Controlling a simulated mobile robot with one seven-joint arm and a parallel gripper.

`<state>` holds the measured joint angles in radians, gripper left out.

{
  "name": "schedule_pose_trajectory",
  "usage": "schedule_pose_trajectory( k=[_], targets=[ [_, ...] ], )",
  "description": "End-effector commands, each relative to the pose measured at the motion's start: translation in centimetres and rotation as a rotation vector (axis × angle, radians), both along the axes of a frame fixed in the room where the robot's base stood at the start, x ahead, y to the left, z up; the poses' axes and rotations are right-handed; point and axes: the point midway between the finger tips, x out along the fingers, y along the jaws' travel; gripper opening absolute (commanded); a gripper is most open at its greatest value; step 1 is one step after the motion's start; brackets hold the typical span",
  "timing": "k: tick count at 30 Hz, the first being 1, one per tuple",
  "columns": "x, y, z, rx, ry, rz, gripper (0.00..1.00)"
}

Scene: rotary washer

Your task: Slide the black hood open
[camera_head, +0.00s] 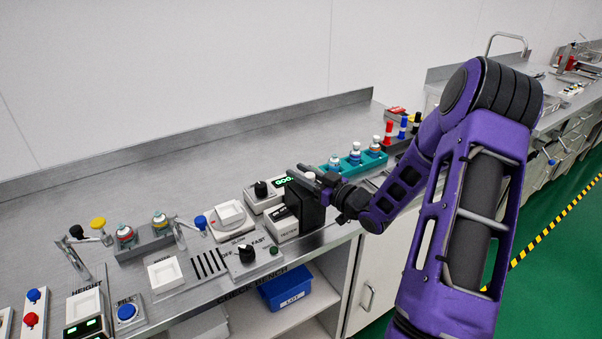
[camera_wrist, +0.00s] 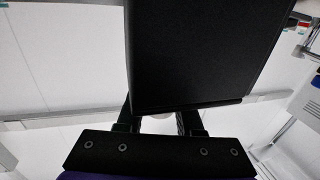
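The black hood (camera_head: 308,208) stands upright at the right side of the white tester box (camera_head: 283,224), near the bench's front edge. In the wrist view the hood (camera_wrist: 205,50) is a large dark panel filling the upper middle. My gripper (camera_head: 312,180) is at the top of the hood, reaching in from the right. In the wrist view the finger bases stand apart, with a small pale shape between them, and the hood hides the fingertips. I cannot tell whether the fingers touch or hold the hood.
Behind the tester is a box with a black knob and green display (camera_head: 270,192). A teal rack (camera_head: 352,163) with bottles stands behind my gripper. A speed panel with a black knob (camera_head: 246,254) is to the left. A blue bin (camera_head: 286,290) sits on the shelf below.

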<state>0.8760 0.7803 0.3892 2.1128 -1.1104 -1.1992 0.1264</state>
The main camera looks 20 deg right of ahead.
Motion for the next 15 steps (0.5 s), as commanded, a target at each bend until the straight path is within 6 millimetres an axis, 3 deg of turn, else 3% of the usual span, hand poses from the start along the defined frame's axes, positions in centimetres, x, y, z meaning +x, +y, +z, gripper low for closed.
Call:
schedule_pose_trajectory(
  k=[1, 5, 15],
  targets=[
    [-0.01, 0.0, 0.0, 0.0, 0.0, 0.0, 0.24],
    [-0.02, -0.01, 0.0, 0.0, 0.0, 0.0, 0.01],
    [-0.03, -0.01, 0.0, 0.0, 0.0, 0.0, 0.0]
  ],
)
